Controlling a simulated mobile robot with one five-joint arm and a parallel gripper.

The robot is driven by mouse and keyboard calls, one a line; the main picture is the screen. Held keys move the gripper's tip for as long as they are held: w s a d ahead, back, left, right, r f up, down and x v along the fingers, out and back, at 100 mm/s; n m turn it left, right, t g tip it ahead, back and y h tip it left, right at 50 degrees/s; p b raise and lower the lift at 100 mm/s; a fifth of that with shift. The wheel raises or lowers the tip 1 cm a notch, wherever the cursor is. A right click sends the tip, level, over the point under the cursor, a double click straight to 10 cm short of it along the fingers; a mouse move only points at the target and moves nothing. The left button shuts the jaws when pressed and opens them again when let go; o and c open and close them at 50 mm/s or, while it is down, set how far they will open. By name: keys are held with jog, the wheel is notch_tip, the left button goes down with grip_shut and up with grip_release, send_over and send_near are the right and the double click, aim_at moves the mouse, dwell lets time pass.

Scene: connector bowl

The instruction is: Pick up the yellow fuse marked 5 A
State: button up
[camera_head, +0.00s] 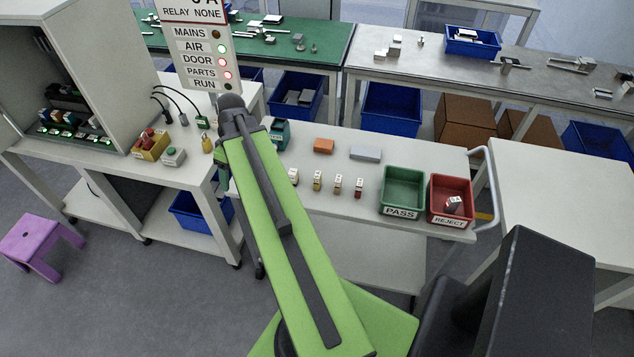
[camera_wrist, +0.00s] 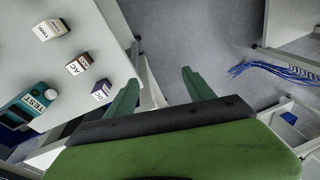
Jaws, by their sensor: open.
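I cannot make out a fuse marked 5 A in either view. In the head view my arm hides most of the gripper.
Blocks labelled AC (camera_wrist: 79,65) and DC (camera_wrist: 101,90) and a teal TEST unit (camera_wrist: 34,101) lie left of my gripper. A green PASS bin (camera_head: 403,170) and red REJECT bin (camera_head: 450,181) stand at the table's right. A signal sign (camera_head: 199,45) rises near my arm.

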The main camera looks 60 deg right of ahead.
jog(key=s+d+r+t, duration=0.1)
jog(key=s+d, duration=0.8)
jog(key=d, duration=0.4)
jog(key=n+t, duration=0.2)
send_near(319, 175)
jog(key=b+x, duration=1.1)
jog(key=b, duration=0.4)
jog(key=shift+s+f+b, duration=0.1)
jog(key=shift+f+b, duration=0.05)
jog(key=shift+b, duration=0.15)
jog(key=shift+r, duration=0.2)
grip_shut()
jog(key=shift+r+p, duration=0.1)
jog(key=shift+p, duration=0.2)
